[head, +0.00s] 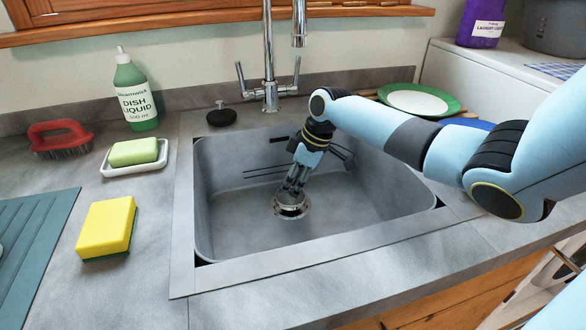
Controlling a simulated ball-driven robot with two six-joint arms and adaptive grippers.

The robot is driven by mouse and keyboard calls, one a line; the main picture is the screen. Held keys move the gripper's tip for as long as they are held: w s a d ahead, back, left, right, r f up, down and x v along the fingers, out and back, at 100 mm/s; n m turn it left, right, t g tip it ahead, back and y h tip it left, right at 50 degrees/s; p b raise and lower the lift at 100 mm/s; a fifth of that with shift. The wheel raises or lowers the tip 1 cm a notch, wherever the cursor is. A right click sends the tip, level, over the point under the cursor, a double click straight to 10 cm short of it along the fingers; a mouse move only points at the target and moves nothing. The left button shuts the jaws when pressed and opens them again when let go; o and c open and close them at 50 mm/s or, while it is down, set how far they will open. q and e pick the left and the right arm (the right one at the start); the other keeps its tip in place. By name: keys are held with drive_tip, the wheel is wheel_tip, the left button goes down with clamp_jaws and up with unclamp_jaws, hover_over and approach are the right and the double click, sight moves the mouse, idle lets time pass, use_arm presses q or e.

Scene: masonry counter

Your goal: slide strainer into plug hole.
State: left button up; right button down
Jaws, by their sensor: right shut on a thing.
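My right gripper (292,192) reaches down into the grey sink (235,230) from the right, its fingers shut on the small metal strainer (289,201). The strainer is at the plug hole (293,215) in the sink floor, and the metal ring of the hole shows around and below it. The fingers cover part of the strainer, so I cannot tell whether it is fully seated. My left gripper is not in view.
A chrome tap (268,60) stands behind the sink, next to a black plug (221,116). Dish liquid (134,95), a red brush (60,136), a green soap bar (134,152) on a white dish and a yellow sponge (106,228) are left. A green-rimmed plate (418,101) is right.

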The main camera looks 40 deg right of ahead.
drive_tip(key=shift+f+b, duration=0.8)
drive_tip(key=shift+f, duration=0.4)
drive_tip(key=c, duration=1.1)
unclamp_jaws()
drive_tip(key=shift+c, duration=0.2)
drive_tip(key=shift+d+r, duration=0.1)
drive_tip(key=shift+r, duration=0.15)
drive_tip(key=v, duration=1.1)
drive_tip(key=shift+r, duration=0.25)
drive_tip(key=shift+s, duration=0.15)
